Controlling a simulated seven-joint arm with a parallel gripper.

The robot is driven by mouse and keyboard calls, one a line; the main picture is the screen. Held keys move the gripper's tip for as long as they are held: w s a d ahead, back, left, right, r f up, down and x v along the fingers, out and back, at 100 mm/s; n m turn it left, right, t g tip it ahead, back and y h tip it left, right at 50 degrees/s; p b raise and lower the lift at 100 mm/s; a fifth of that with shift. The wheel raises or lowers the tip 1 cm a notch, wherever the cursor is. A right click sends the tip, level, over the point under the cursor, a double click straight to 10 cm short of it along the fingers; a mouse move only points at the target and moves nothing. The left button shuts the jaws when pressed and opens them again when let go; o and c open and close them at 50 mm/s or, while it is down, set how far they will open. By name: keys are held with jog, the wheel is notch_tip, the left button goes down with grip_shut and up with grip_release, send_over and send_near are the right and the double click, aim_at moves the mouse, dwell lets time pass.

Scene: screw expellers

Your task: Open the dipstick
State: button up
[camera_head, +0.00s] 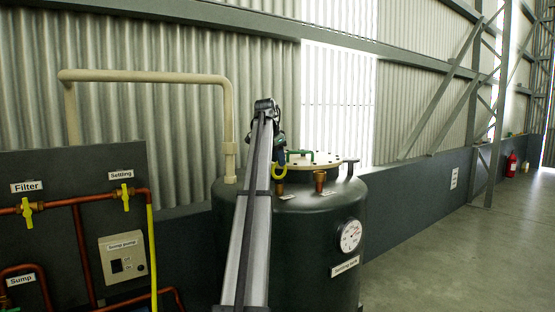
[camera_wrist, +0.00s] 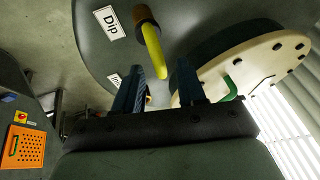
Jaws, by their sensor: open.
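In the wrist view the yellow handle (camera_wrist: 152,48) rises from a brown round port (camera_wrist: 146,15) beside a white "Dip" label (camera_wrist: 112,22). My gripper (camera_wrist: 161,66) is open, with its two blue fingers apart. The handle's near end appears in the gap between the fingertips, closer to the left finger in the picture. I cannot tell whether it touches a finger. In the head view my arm hides part of the tank top.
A pale round lid (camera_wrist: 245,70) with bolts and a green handle (camera_wrist: 231,88) lies right of the fingers. A second copper-coloured port (camera_head: 320,181) and a gauge (camera_head: 350,236) are on the tank. A pipe panel (camera_head: 75,165) stands left; floor at right is clear.

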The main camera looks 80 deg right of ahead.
jog(key=shift+f, duration=0.1)
grip_shut()
dwell(0.4)
dwell(0.3)
